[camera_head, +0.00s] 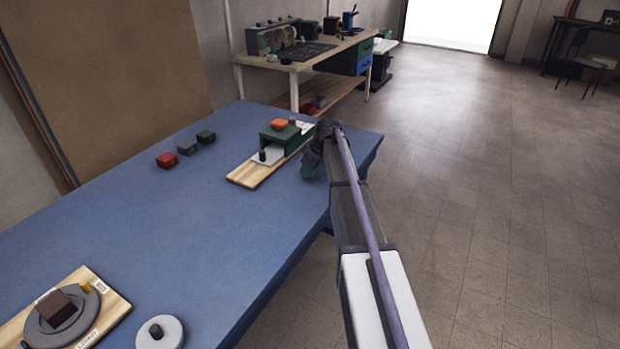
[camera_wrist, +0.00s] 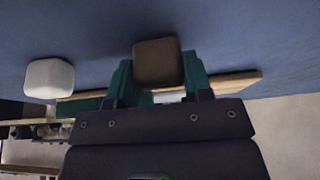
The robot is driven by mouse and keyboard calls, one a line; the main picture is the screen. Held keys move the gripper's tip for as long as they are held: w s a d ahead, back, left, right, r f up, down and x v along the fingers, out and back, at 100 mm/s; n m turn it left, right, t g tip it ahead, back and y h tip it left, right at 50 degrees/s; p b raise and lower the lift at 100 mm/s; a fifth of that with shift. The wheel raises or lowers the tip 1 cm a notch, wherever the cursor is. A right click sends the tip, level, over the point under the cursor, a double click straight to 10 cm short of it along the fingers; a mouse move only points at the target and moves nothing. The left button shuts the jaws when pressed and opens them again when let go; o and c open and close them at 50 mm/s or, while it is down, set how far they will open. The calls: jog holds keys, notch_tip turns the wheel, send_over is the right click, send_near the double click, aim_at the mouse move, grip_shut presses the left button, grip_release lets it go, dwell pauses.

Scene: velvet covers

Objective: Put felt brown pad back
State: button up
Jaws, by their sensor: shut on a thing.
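A brown block-like pad (camera_wrist: 157,62) sits between the green fingers of my gripper (camera_wrist: 158,75) in the wrist view. My gripper is shut on it, over or near the blue table (camera_wrist: 225,40); the gap to the table is hard to tell. In the head view my gripper (camera_head: 309,170) is at the table's right side, beside a wooden board (camera_head: 247,174), and the held pad is hidden there. Another dark brown block (camera_head: 56,308) rests on a dark round disc (camera_head: 83,318) on a second wooden board at the lower left.
The first board carries a green housing (camera_head: 276,139) with an orange block (camera_head: 279,123) on top. Red (camera_head: 167,160), grey (camera_head: 187,148) and dark green (camera_head: 206,136) blocks stand left of it. A white block (camera_wrist: 48,78) shows in the wrist view. The table's middle is clear.

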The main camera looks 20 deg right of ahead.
jog(key=shift+f, duration=0.3)
jog(key=o, duration=0.9)
jog(key=shift+r, duration=0.1)
jog(key=shift+c, duration=0.2)
jog(key=p+v, duration=1.2)
jog(key=v, duration=0.1)
jog(key=s+a+m+g+h+p, duration=0.1)
jog(key=s+a+m+g, duration=0.1)
jog(key=s+a, duration=1.1)
jog(key=s+a+r+m+g+h+p, duration=0.1)
jog(key=s+a+m, duration=0.4)
jog(key=s+a, duration=0.8)
jog(key=shift+s+g+h+p, duration=0.3)
jog(key=shift+s+g+p, duration=0.1)
jog(key=shift+s, duration=1.55)
